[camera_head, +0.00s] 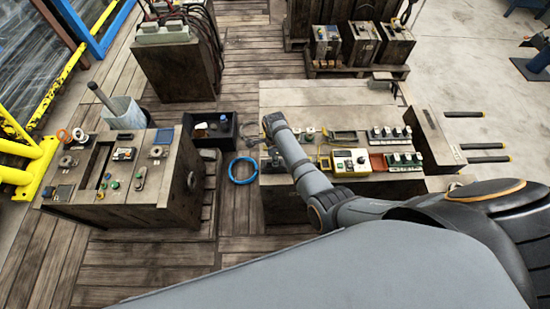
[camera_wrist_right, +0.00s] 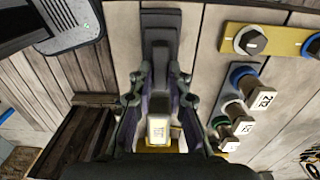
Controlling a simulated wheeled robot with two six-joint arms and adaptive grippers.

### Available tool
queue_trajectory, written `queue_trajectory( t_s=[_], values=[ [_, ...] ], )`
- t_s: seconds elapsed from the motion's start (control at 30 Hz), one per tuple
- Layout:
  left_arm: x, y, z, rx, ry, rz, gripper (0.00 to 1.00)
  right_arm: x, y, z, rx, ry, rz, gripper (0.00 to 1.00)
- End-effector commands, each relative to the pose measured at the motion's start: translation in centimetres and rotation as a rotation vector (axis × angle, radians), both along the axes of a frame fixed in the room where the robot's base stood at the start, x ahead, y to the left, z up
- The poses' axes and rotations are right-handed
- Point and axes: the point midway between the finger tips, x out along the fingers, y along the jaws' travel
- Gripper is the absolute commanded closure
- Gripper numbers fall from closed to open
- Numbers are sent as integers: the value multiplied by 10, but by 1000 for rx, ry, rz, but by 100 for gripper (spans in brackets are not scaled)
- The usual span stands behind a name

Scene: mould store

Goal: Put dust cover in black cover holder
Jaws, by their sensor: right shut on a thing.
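My right gripper (camera_head: 272,152) is over the left edge of the right-hand workbench, small and partly hidden by its own arm in the head view. In the right wrist view its fingers (camera_wrist_right: 160,88) are closed in around something. A dark narrow piece (camera_wrist_right: 161,35) shows between and beyond the fingertips, and a small pale block with a label (camera_wrist_right: 158,130) shows between the fingers. I cannot tell which is the dust cover. A black open box (camera_head: 229,133) stands left of the gripper with small items in it; I cannot tell whether it is the cover holder. My left gripper is out of view.
In the wrist view, labelled knobs (camera_wrist_right: 262,98) stand close on the right. A left bench (camera_head: 170,190) holds small parts.

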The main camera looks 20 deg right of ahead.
Motion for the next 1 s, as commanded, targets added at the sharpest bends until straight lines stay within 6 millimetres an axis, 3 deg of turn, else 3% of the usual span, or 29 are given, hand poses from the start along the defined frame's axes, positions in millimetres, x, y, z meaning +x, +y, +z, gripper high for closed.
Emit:
queue_trajectory(
  t_s=[1.0],
  values=[
    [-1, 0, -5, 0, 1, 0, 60, 0, 0, -12, 0, 0, 0, 100]
  ],
)
